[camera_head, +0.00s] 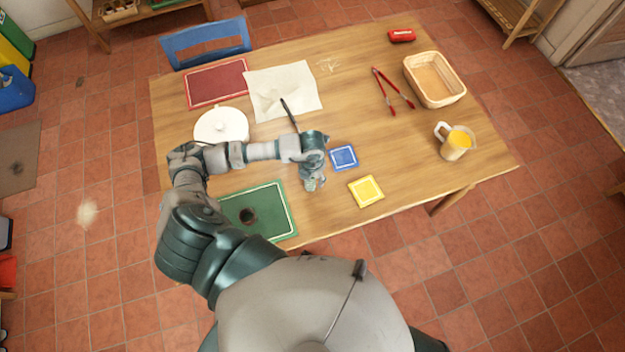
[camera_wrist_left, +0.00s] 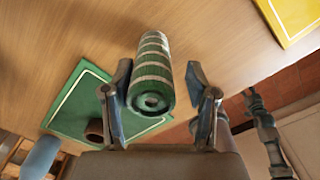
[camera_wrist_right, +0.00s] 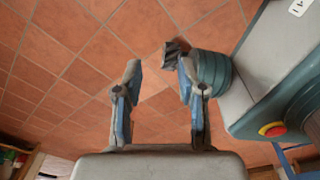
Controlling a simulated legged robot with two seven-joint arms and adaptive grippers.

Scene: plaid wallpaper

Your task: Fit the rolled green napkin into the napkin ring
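The rolled green napkin (camera_wrist_left: 151,72), with pale stripes, shows in the left wrist view with its coiled end toward the camera. My left gripper (camera_wrist_left: 160,78) is open, with the roll between its fingers; the roll is close to the left finger, with a clear gap to the right one. In the head view this gripper (camera_head: 313,182) is low over the table, and the napkin is hidden there. The brown napkin ring (camera_head: 248,215) stands on the green placemat (camera_head: 277,212); it also shows in the left wrist view (camera_wrist_left: 95,130). My right gripper (camera_wrist_right: 158,72) is open and empty above the floor tiles.
Blue (camera_head: 343,157) and yellow (camera_head: 366,190) coasters lie right of my left gripper. A juice jug (camera_head: 455,143), basket (camera_head: 434,79) and red tongs (camera_head: 392,91) are farther right.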

